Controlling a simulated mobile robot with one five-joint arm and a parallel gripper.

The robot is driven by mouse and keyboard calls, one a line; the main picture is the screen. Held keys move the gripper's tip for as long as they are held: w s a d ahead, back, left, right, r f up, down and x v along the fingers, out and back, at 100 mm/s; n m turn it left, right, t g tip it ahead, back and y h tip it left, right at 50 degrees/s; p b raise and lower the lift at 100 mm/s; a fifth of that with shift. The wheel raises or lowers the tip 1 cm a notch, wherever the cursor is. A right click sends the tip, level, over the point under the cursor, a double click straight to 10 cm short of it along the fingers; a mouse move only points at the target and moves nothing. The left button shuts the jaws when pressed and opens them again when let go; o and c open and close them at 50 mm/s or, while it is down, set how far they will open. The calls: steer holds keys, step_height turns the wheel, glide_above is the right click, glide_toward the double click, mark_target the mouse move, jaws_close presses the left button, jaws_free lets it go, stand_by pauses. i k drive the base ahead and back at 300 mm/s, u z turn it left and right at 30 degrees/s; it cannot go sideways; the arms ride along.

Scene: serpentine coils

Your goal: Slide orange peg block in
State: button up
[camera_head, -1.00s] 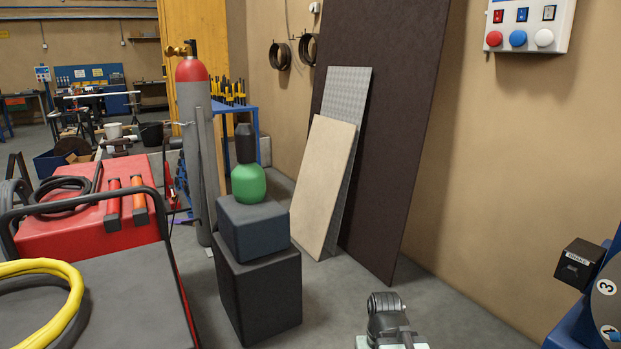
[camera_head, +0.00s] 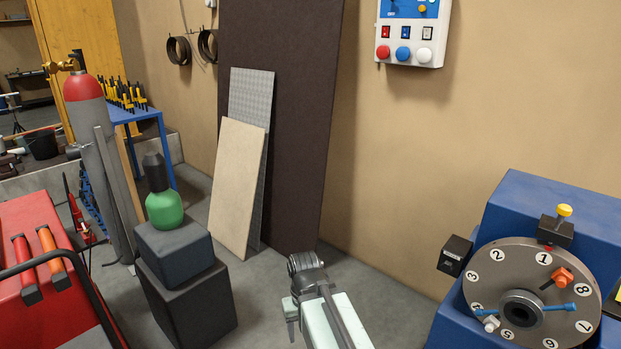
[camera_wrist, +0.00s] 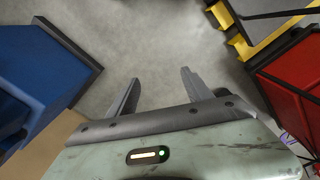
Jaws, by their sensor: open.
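An orange peg block (camera_head: 562,278) sits on the right part of the face of a grey numbered disc (camera_head: 484,293), near the number 8. The disc is mounted on a blue machine (camera_head: 520,200) at the right of the head view. A blue peg (camera_head: 560,307) and a whitish peg (camera_head: 491,323) also show on the disc. My gripper's fingers (camera_wrist: 158,92) are apart and empty over bare floor in the wrist view. My arm shows at the bottom middle of the head view, well left of the disc. The gripper's fingertips are hard to make out there.
A black box with a label (camera_head: 454,256) sticks out left of the disc. A yellow-topped black block (camera_head: 556,227) sits at the disc's top. A green bottle (camera_head: 165,208) stands on stacked dark boxes (camera_head: 190,305) at left. Leaning boards (camera_head: 238,185) stand behind. Floor between is clear.

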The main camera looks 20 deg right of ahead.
mark_target(561, 278)
steer(key=z, duration=1.85)
